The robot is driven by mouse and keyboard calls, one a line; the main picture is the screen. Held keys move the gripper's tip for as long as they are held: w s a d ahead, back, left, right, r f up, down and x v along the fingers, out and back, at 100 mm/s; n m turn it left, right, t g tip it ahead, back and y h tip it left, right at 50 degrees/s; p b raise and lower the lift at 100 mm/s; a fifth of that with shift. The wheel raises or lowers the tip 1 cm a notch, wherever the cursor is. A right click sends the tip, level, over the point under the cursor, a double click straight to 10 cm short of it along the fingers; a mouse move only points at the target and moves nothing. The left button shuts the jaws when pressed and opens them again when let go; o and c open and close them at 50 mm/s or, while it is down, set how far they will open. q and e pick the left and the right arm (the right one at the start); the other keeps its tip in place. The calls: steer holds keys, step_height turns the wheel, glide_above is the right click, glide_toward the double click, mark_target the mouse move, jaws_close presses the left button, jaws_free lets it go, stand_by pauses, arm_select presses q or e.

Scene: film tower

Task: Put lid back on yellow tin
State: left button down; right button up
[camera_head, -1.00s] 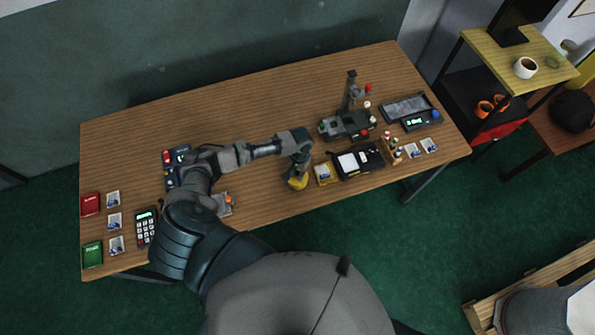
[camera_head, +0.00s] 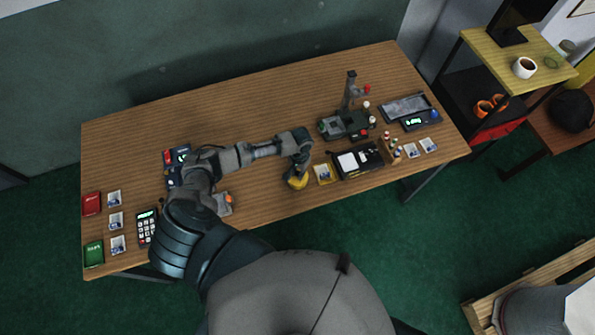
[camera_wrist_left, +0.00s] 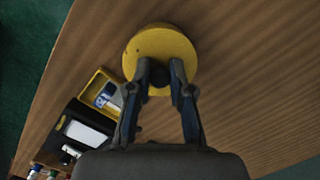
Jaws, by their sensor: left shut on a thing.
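My left gripper (camera_head: 297,168) is over the near middle of the table, pointing down at a round yellow lid (camera_head: 297,183). In the left wrist view the lid (camera_wrist_left: 160,50) is a yellow disc with a dark knob, and the fingers (camera_wrist_left: 160,85) are shut on that knob. The yellow tin itself cannot be told apart from the lid; anything below the lid is hidden, so I cannot tell whether the lid rests on the tin. My right gripper is not in view.
A yellow tray with a photo (camera_head: 323,174) lies just right of the lid, beside a black box (camera_head: 358,161). A small rack of bottles (camera_head: 391,152) and a grey-green machine (camera_head: 343,125) stand farther right. The table's middle back is clear.

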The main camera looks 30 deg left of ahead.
arm_select(q)
steer(key=shift+c, duration=2.4)
jaws_free()
step_height(320, 180, up, 2)
steer(key=shift+r+p, duration=0.2)
steer(key=shift+p, duration=0.9)
steer(key=shift+r, duration=2.3)
jaws_close()
